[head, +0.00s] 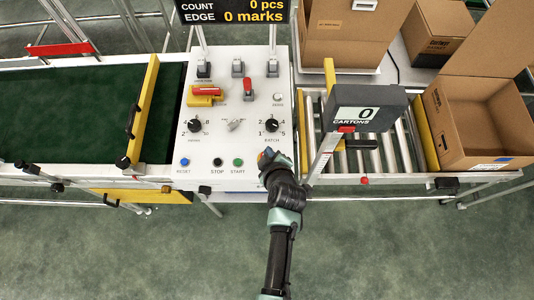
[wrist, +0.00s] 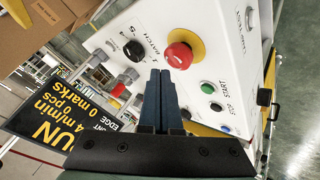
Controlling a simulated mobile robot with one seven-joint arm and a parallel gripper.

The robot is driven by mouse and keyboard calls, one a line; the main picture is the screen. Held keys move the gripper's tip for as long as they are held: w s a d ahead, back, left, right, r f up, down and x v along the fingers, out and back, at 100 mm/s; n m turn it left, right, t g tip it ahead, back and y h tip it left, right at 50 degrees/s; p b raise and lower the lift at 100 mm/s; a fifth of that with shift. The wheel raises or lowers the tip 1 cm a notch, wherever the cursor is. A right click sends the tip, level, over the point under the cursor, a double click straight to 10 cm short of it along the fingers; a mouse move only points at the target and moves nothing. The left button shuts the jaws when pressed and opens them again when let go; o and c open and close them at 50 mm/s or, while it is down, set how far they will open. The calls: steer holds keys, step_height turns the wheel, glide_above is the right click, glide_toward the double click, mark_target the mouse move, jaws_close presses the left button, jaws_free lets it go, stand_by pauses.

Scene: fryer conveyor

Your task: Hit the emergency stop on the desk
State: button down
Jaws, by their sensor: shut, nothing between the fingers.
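The emergency stop, a red mushroom button on a yellow base (wrist: 180,55), shows in the wrist view on the white control panel (wrist: 225,50). In the head view, my gripper (head: 267,156) is over the lower right corner of the panel and mostly hides the button. In the wrist view, the closed fingertips of my gripper (wrist: 161,72) are just beside the red cap, with nothing between them. I cannot tell whether they touch it.
Nearby on the panel are a batch knob (head: 271,125), a green start button (head: 238,162), a black stop button (head: 217,162) and a blue reset button (head: 184,162). A carton counter (head: 366,108) stands close on the right, above rollers. The display (wrist: 62,110) reads RUN.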

steer(key=shift+f, duration=0.15)
steer(key=shift+f+b, duration=0.35)
steer(key=shift+b, duration=0.2)
steer(key=shift+f+b, duration=0.5)
stand_by(0.5)
steer(key=shift+r, duration=0.15)
steer(key=shift+r+p, duration=0.75)
steer(key=shift+r, duration=0.05)
step_height(320, 180, up, 5)
steer(key=p, duration=0.4)
stand_by(0.5)
